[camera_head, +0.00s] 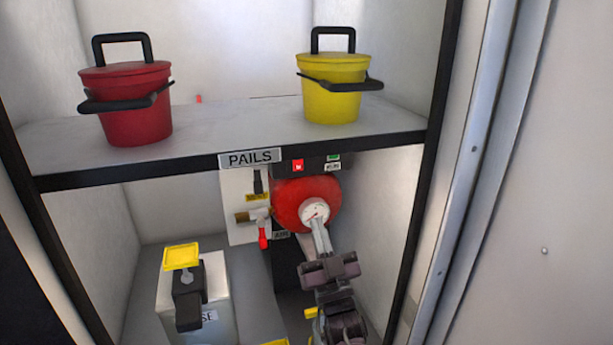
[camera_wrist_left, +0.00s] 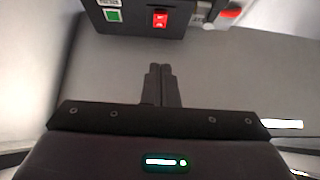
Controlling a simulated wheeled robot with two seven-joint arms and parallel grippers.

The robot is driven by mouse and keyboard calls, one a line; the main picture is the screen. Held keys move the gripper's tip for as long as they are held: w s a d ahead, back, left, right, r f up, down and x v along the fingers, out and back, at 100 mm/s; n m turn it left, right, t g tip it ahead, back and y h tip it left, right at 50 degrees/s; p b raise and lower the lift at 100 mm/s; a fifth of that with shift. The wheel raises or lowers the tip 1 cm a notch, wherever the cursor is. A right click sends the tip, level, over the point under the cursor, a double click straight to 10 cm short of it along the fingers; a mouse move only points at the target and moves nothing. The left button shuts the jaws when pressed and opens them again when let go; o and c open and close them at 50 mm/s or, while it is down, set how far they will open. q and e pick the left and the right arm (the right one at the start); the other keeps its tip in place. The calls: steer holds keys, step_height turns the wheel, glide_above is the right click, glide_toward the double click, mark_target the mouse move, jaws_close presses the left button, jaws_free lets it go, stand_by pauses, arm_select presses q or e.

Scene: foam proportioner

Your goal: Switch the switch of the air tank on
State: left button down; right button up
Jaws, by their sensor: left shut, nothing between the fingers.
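The red air tank (camera_head: 292,205) sits under the shelf, with a round white gauge (camera_head: 314,211) on its front. A dark control box (camera_head: 316,170) above it carries a lit red switch (camera_head: 298,165) and a green button (camera_head: 333,157). In the left wrist view the red switch (camera_wrist_left: 160,19) and green button (camera_wrist_left: 112,15) are at the top. My left gripper (camera_head: 318,228) is shut and empty, its tips just below the gauge in the picture. In the left wrist view its closed fingertips (camera_wrist_left: 160,69) are apart from the box. My right gripper is not in view.
A valve with a red handle (camera_head: 263,238) is on a white panel (camera_head: 234,185) left of the tank. The shelf (camera_head: 220,130) above holds a red pail (camera_head: 135,105) and a yellow pail (camera_head: 332,90).

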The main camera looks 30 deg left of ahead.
mark_target(298, 165)
arm_select(q)
steer(key=p+x, duration=0.2)
steer(key=x, duration=0.2)
steer(key=f+p+x, duration=0.1)
steer(key=x, duration=0.3)
steer(key=w+a+f+p+x, duration=0.1)
steer(key=p+x, duration=0.1)
steer(key=x, duration=0.2)
steer(key=shift+w+a+r+p, duration=0.15)
steer(key=shift+w+a+p, duration=0.1)
steer(key=shift+p, duration=0.05)
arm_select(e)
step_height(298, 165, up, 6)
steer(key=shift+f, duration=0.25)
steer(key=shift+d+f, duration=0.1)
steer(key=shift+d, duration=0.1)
